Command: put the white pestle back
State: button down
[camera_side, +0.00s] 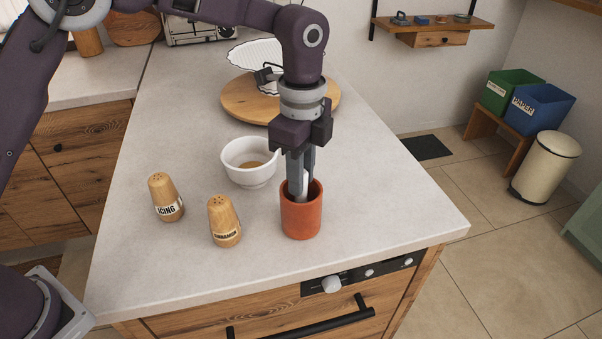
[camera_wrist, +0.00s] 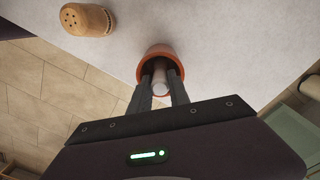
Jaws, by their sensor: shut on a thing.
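My gripper (camera_side: 299,175) points down with its fingertips inside the mouth of a terracotta cup (camera_side: 301,218). It is shut on the white pestle (camera_side: 304,184), whose pale upper part shows between the fingers. In the wrist view the pestle (camera_wrist: 160,84) stands between the fingers (camera_wrist: 160,88) inside the cup (camera_wrist: 161,52). The pestle's lower end is hidden by the cup wall. A white mortar bowl (camera_side: 248,172) with a brownish content stands just behind and left of the cup.
Two wooden shakers stand left of the cup, one marked ICING (camera_side: 166,198) and one marked CINNAMON (camera_side: 224,222). The counter right of the cup (camera_side: 390,205) is clear.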

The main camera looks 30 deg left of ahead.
jog(key=c, duration=1.2)
grip_release()
jog(key=shift+f, duration=0.1)
jog(key=shift+c, duration=0.2)
notch_tip(320, 180, up, 12)
jog(key=shift+r, duration=0.2)
jog(key=shift+w, duration=0.1)
